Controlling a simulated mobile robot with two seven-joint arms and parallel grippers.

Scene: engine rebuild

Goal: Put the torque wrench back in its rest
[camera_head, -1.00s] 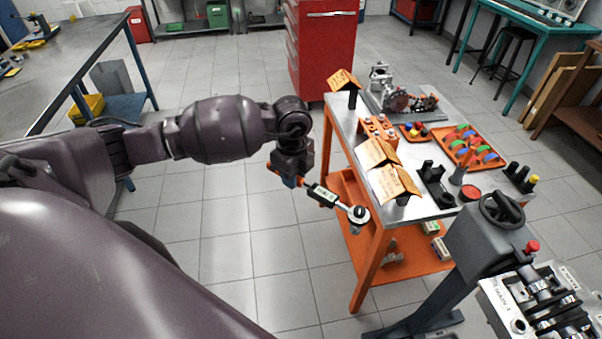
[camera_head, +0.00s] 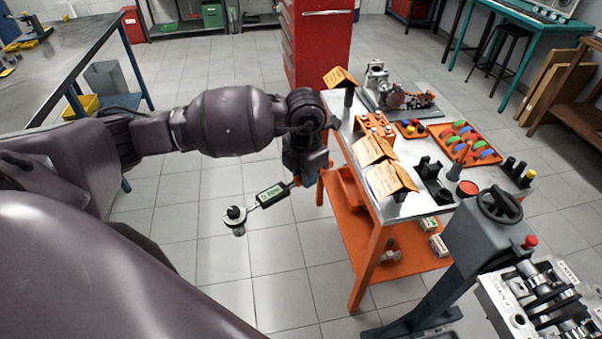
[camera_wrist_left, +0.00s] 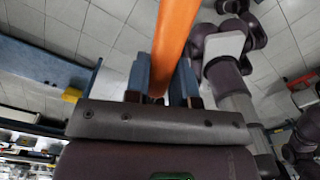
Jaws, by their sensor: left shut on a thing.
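My left gripper (camera_head: 311,172) is shut on the torque wrench (camera_head: 270,196), out in the air just left of the tool cart. The wrench has a dark body with a green display and a round ratchet head, which points left and slightly down over the floor. In the left wrist view, its orange handle (camera_wrist_left: 174,40) passes between the blue-grey fingers (camera_wrist_left: 161,82). A black cradle with upright posts (camera_head: 432,183), which looks like the rest, stands empty on the cart top near its front. My right gripper is not in view.
The cart top (camera_head: 412,207) also holds orange card signs (camera_head: 390,181), an orange tray of coloured parts (camera_head: 464,144) and a black stand (camera_head: 518,172). A grey stand with a handwheel (camera_head: 500,205) is close at the right. The floor below the wrench is clear.

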